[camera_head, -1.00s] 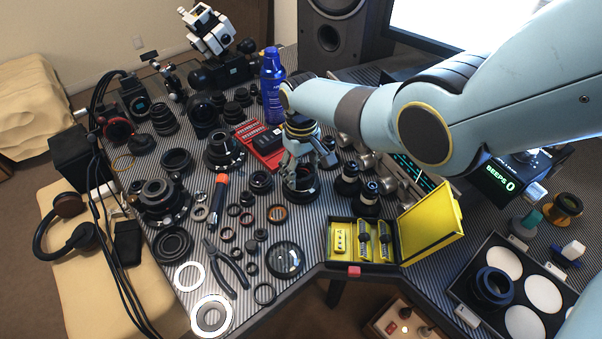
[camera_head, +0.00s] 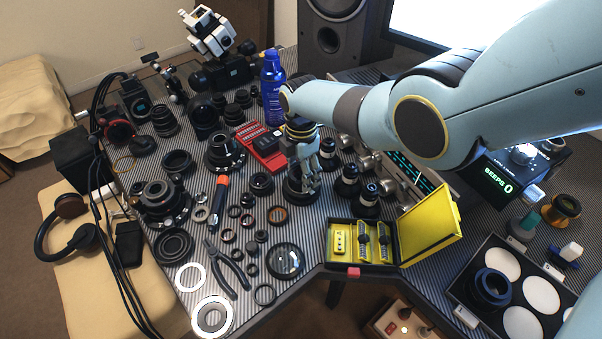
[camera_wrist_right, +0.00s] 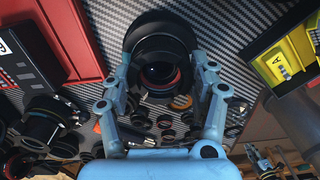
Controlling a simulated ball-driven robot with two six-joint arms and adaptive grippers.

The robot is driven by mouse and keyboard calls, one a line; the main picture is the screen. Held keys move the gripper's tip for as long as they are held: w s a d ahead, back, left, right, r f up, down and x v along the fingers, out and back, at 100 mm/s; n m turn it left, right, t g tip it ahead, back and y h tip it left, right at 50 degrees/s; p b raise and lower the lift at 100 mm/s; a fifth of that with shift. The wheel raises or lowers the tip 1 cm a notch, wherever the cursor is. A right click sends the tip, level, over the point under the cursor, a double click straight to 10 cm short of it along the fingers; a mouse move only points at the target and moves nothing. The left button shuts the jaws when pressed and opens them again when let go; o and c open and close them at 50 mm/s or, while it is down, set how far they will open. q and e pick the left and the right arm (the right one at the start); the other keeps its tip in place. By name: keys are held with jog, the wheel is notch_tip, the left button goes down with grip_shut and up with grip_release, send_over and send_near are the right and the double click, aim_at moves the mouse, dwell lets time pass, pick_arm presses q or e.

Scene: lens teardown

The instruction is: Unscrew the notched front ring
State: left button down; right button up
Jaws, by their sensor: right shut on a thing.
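My right gripper (camera_head: 302,182) reaches down from above onto a black lens (camera_head: 300,193) standing on the striped table in the head view. The right wrist view shows my right gripper (camera_wrist_right: 163,88) with its two fingers on either side of the round black lens (camera_wrist_right: 160,35), shut on its front end. Dark glass and a thin red inner ring show in the middle of that end. The notches of the front ring are too small to make out. My left gripper is not in view.
An open yellow case (camera_head: 345,262) stands just right and in front of the lens. A red bit box (camera_head: 262,152), a blue spray can (camera_head: 273,90) and a knobbed device (camera_head: 415,175) stand close by. Loose rings and pliers (camera_head: 228,268) lie to the left.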

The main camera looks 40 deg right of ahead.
jog(key=shift+r, duration=0.15)
jog(key=shift+r+p, duration=0.9)
jog(key=shift+p, duration=0.15)
notch_tip(320, 180, up, 4)
jog(key=p, duration=0.4)
jog(key=shift+a, duration=0.1)
